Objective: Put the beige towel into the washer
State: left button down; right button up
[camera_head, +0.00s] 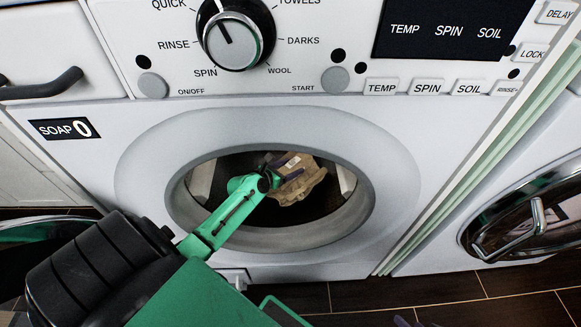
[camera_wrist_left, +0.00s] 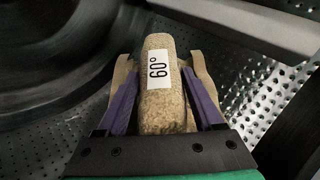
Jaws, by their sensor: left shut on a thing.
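The beige towel (camera_head: 298,180) is inside the round opening of the white washer (camera_head: 130,175), within the dark drum. My left gripper (camera_head: 275,178) reaches through the opening and is shut on the towel. In the left wrist view the towel (camera_wrist_left: 158,85), with a white "60°" label, sits between the purple fingers of my left gripper (camera_wrist_left: 163,95). The perforated drum wall (camera_wrist_left: 265,100) is around it. Whether the towel touches the drum cannot be told. A purple tip, seemingly of my right gripper (camera_head: 403,321), shows at the bottom edge; its jaws are not clear.
The opening's thick grey rim (camera_head: 358,205) surrounds my left arm. A second machine with a round glass door (camera_head: 525,215) stands at the right. A drawer with a dark handle (camera_head: 42,85) is at the upper left. Dark floor tiles (camera_head: 480,297) are clear at the lower right.

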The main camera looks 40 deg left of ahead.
pick_arm(q)
jog(key=shift+f, duration=0.1)
jog(key=shift+c, duration=0.2)
grip_release()
